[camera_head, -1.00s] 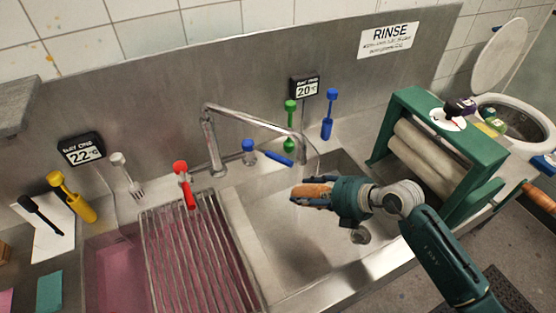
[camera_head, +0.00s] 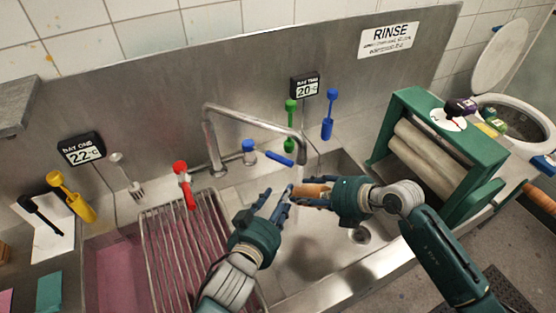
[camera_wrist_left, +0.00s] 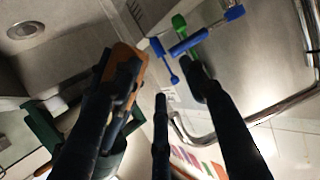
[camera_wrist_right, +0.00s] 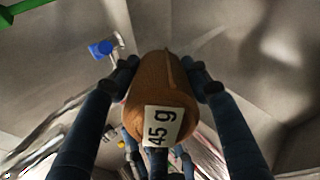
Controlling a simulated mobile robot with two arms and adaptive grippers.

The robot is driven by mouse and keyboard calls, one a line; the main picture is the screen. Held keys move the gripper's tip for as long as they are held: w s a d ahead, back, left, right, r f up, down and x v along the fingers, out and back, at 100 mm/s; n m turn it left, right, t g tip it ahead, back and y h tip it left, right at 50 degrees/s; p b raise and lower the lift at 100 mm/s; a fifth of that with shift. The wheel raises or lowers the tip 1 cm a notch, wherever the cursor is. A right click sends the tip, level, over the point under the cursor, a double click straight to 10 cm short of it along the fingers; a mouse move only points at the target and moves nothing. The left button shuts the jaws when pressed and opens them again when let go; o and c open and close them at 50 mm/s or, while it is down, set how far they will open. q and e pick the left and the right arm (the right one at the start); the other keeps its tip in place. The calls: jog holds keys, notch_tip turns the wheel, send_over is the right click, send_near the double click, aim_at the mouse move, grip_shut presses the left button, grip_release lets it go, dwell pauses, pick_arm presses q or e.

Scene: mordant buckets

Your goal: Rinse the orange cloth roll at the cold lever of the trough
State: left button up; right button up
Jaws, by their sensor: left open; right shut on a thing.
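The orange cloth roll (camera_head: 312,190) is in my right gripper (camera_head: 322,191), over the trough basin (camera_head: 285,245) and below the spout end. A "45 g" label shows on the roll (camera_wrist_right: 160,90) in the right wrist view, with fingers on both sides. My left gripper (camera_head: 277,195) is open, its fingertips close to the roll's left end; I cannot tell whether they touch. The roll's edge also shows beside a finger in the left wrist view (camera_wrist_left: 131,62). The blue cold lever (camera_head: 279,158) is behind the grippers, the red lever (camera_head: 186,185) to the left. I cannot tell if water runs.
The bent metal tap (camera_head: 255,119) arches over the basin. A slatted rack (camera_head: 150,240) covers the pink bath at left. A green wringer (camera_head: 452,135) stands to the right, with an open white bucket (camera_head: 500,55) beyond it.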

aim_at(278, 160)
pick_arm(q)
jog(key=w+f+m, duration=0.1)
jog(key=w+m, duration=0.4)
jog(key=w+f+m+t+y, duration=0.1)
jog(key=w+m, duration=0.5)
jog(key=w+f+m, duration=0.1)
jog(key=w+m, duration=0.4)
jog(key=shift+w+d+m+y, duration=0.3)
jog(key=shift+d+y, duration=0.05)
jog(key=shift+y, duration=0.05)
grip_shut()
